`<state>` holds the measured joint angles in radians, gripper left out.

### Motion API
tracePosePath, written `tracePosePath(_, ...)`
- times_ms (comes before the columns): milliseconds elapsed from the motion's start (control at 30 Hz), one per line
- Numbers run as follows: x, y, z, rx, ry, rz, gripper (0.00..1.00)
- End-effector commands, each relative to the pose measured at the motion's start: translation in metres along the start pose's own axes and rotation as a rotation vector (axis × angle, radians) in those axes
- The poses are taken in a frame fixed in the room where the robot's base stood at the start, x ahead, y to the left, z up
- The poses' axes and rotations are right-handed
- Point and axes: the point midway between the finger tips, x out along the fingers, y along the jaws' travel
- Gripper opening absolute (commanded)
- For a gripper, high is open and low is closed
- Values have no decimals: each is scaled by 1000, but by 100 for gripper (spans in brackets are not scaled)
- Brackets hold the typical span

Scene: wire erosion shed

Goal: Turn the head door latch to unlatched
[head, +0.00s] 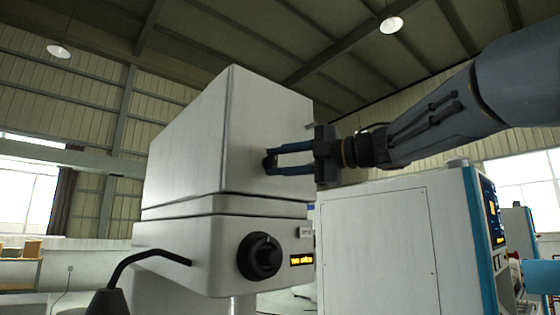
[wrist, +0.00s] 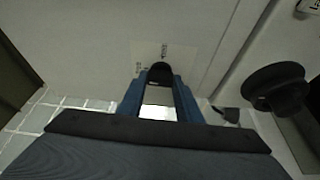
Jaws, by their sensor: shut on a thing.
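The head door latch (wrist: 160,70) is a small black knob on the pale face of the machine head (head: 195,145). A light label (wrist: 183,52) with small marks lies behind it; I cannot read them. My gripper (head: 276,161) reaches in from the right in the head view, its blue fingers level. In the wrist view my gripper (wrist: 160,82) has its fingertips on both sides of the latch and is shut on it. The fingers hide part of the latch, and I cannot tell its turn position.
A larger black rotary knob (head: 260,256) sits lower on the head, beside a small lit display (head: 302,259). It is at the right in the wrist view (wrist: 275,86). A white cabinet (head: 380,245) with a control screen stands at the right. A black bent hose (head: 150,254) is at lower left.

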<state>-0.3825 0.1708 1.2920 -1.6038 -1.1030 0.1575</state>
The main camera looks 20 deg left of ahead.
Motion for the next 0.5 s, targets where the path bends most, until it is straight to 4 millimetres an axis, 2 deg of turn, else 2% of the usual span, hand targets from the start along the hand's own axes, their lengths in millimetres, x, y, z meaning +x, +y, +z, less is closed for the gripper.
tracePosePath(500,1,-1,-1,-62,4,-28,9)
